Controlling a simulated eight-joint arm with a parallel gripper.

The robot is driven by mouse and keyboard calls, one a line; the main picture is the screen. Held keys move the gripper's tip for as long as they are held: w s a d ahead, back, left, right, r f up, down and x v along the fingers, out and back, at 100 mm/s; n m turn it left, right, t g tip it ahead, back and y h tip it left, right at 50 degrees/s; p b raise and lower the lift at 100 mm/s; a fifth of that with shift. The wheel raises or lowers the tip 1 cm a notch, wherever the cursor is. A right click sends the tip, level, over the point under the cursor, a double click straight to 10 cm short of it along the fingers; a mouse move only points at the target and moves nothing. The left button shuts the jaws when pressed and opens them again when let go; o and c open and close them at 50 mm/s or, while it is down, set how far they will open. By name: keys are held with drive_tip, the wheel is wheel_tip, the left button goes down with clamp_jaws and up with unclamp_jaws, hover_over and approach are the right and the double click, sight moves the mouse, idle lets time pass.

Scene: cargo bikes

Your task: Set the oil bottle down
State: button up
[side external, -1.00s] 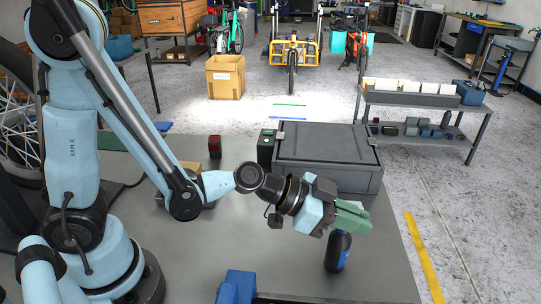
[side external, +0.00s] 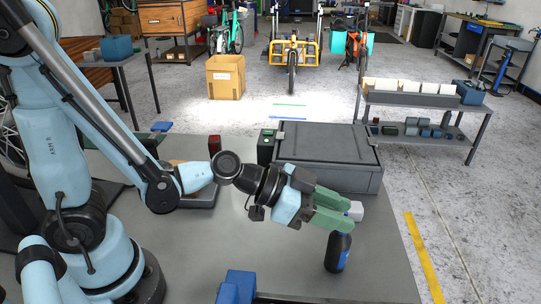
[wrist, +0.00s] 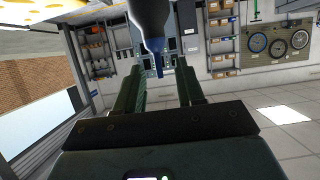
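The oil bottle (side external: 338,255) is black with a blue label. It stands upright on the grey bench top (side external: 190,262), near its right side. My gripper (side external: 348,218) is at the bottle's top, its green fingers spread apart. In the wrist view, which looks upside down, the bottle (wrist: 149,14) hangs from the top edge with its blue nozzle toward the gap between the fingers of my gripper (wrist: 158,72). The fingers are open, with no visible grip on the bottle. In the side view the fingers hide the bottle's upper part.
A closed grey case (side external: 325,150) lies behind my gripper. A blue object (side external: 238,287) is at the bench's front edge. A red object (side external: 214,145) and a green-black box (side external: 266,147) stand at the back. Bench surface left of the bottle is clear.

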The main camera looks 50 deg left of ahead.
drive_tip(key=v, duration=0.8)
idle(0.4)
drive_tip(key=a+f+n+g+y, duration=0.1)
drive_tip(key=a+n+g+y, duration=0.1)
drive_tip(key=a+n+y, duration=0.7)
drive_tip(key=a, duration=0.4)
drive_tip(key=shift+s+f, duration=0.2)
drive_tip(key=shift+o, duration=0.2)
